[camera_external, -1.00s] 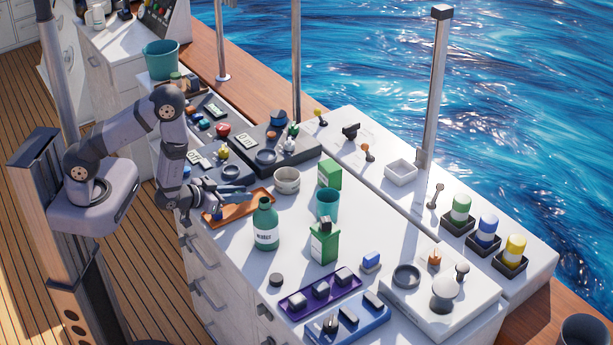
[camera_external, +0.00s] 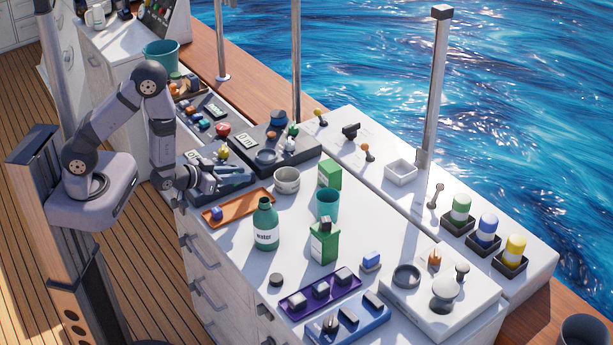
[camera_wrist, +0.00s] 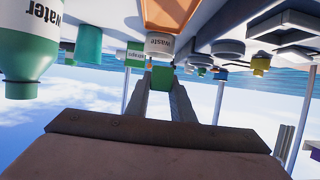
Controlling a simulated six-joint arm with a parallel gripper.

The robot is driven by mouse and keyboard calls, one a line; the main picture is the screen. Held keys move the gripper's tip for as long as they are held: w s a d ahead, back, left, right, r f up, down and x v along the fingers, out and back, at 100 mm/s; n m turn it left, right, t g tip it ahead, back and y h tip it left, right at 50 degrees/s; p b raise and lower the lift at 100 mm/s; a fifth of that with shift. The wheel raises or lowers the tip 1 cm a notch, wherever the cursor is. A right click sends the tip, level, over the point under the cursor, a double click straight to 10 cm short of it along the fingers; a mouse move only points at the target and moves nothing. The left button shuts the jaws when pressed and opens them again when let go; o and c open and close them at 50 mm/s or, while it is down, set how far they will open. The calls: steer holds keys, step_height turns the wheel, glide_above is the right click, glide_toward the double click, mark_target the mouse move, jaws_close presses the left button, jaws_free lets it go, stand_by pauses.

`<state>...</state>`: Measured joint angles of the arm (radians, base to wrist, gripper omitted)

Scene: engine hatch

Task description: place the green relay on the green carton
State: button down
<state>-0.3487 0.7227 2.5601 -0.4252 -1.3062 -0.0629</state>
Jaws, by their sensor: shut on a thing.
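My gripper (camera_wrist: 162,84) is shut on the green relay (camera_wrist: 162,77), a small green block between the fingertips in the wrist view. In the external view my gripper (camera_external: 236,174) is raised above the counter, just behind the orange tray; the relay cannot be made out there. The wrist view, upside down, shows a carton (camera_wrist: 135,56) partly behind other things.
The orange tray (camera_external: 250,203) holds a small blue thing. A green water bottle (camera_external: 265,226), a white waste cup (camera_external: 286,182) and a teal cup (camera_external: 327,202) stand between the tray and the cartons. Purple (camera_external: 320,294) and blue trays lie at the front.

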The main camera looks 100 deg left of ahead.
steer(key=shift+s+a+f+b, duration=0.2)
steer(key=shift+s+f+b, duration=0.1)
steer(key=shift+f, duration=0.3)
steer(key=shift+s+a+f+b, duration=0.2)
steer(key=shift+f+b, duration=0.1)
steer(key=shift+f, duration=0.3)
steer(key=shift+w+a+f+n+y+b, duration=0.15)
steer(key=shift+w+a+n+y+b, duration=0.15)
steer(key=shift+w+a+b, duration=0.2)
steer(key=w+a+r+n+g+y+b, duration=0.1)
steer(key=w+a+r+n+g, duration=0.1)
steer(key=w+a+r, duration=0.35)
steer(key=w+a+r+n+g+y+b, duration=0.1)
steer(key=w+a+r, duration=0.2)
steer(key=w+a, duration=0.6)
step_height(320, 180, up, 3)
steer(key=m+t+h, duration=0.3)
glide_above(332, 164)
steer(key=shift+m, duration=0.3)
steer(key=shift+f, duration=5)
steer(key=shift+f+b, duration=0.1)
steer(key=shift+b, duration=0.2)
